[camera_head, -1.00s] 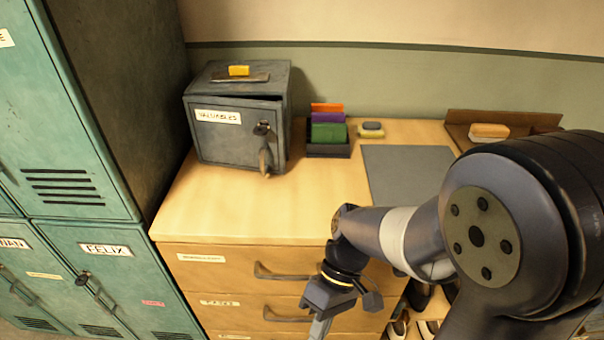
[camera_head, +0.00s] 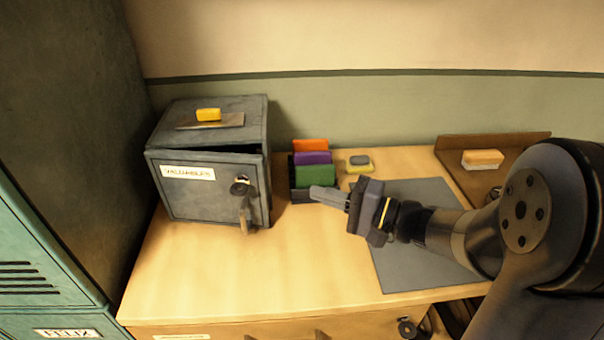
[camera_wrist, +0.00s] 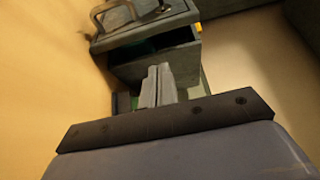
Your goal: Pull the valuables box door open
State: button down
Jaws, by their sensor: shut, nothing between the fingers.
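The valuables box (camera_head: 208,165) is a dark grey metal box at the back left of the wooden top. Its labelled door (camera_head: 200,195) faces front and stands slightly ajar, with a dark gap along its top and right side.
A dark holder with orange, purple and green items (camera_head: 316,175) stands between box and gripper. A yellow-grey sponge (camera_head: 359,163) and a grey mat (camera_head: 400,262) lie to the right. A locker side (camera_head: 65,130) borders the left. The wood before the box is clear.

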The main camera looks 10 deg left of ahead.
jog(key=p+x, duration=0.1)
jog(key=x, duration=0.8)
jog(key=shift+a, duration=0.4)
jog(key=shift+s+f, duration=0.1)
